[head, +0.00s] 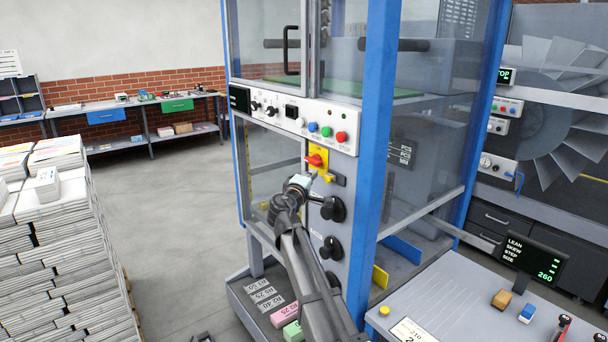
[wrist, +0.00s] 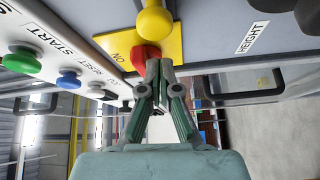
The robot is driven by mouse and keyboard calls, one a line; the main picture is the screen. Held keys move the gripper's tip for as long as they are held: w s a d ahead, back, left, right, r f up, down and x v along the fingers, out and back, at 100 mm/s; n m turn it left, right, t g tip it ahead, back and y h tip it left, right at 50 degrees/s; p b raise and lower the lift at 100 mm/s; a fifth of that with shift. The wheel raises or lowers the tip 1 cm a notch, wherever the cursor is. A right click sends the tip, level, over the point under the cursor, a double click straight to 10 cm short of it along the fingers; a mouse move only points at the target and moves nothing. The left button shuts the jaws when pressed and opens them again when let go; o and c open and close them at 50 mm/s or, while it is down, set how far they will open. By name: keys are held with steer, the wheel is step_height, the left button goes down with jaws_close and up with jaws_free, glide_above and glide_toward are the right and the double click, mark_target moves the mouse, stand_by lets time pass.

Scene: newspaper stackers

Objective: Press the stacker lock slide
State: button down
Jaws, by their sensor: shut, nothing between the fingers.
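The stacker (head: 375,150) is a tall blue-framed machine with clear panels. On its front is a yellow plate (head: 319,158) with a red knob (head: 315,160); the wrist view shows the plate (wrist: 112,42) marked ON. A yellow knob-like piece (head: 335,179) sits at the plate's lower right and shows large in the wrist view (wrist: 155,22). I cannot tell for certain whether it is the lock slide. My gripper (head: 304,178) is shut and empty before the plate. In the wrist view its fingertips (wrist: 153,66) overlap the red knob (wrist: 146,54); contact is unclear.
A row of coloured push buttons (head: 327,132) lies above the plate. Black round knobs (head: 332,208) stick out just below and right of my gripper. A grey table (head: 445,300) with small blocks stands at right front. Paper stacks (head: 60,240) stand at left, with open floor between.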

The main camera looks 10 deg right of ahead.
mark_target(328, 179)
steer(key=shift+s+d+f+p, duration=0.1)
steer(key=shift+s+d+p, duration=0.1)
steer(key=shift+s+d, duration=0.3)
steer(key=shift+s+d+p, duration=0.15)
steer(key=shift+s+d, duration=0.15)
steer(key=shift+s, duration=0.35)
steer(key=s, duration=0.1)
steer(key=s+d+b, duration=0.1)
steer(key=s+d, duration=0.1)
steer(key=shift+s+f, duration=0.1)
steer(key=shift+s, duration=0.3)
steer(key=shift+w, duration=0.1)
steer(key=shift+w+a, duration=0.1)
steer(key=shift+a, duration=0.05)
